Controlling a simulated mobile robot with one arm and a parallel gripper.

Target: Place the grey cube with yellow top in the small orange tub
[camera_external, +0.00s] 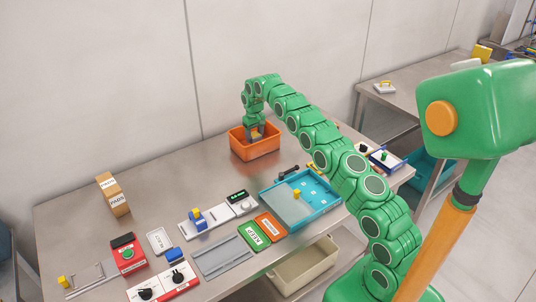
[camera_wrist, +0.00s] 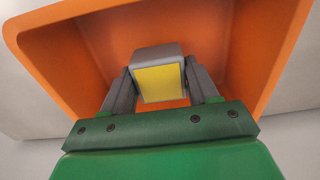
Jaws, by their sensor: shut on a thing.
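The grey cube with yellow top (camera_wrist: 160,80) is between the two grey fingers of my gripper (camera_wrist: 160,88) in the wrist view. The fingers are shut on its sides, and the yellow face points toward the camera. The orange tub (camera_wrist: 90,45) surrounds the cube and fingers in that view. In the external view the small orange tub (camera_external: 252,149) stands at the back of the table, and my gripper (camera_external: 255,133) points down into it. The cube is mostly hidden there by the fingers and tub. I cannot tell whether the cube touches the tub floor.
A blue tray (camera_external: 325,212) lies to the right of the table middle. A red button box (camera_external: 128,253), a white device (camera_external: 218,213) and green and orange cards (camera_external: 262,233) lie in front. The table around the tub is clear.

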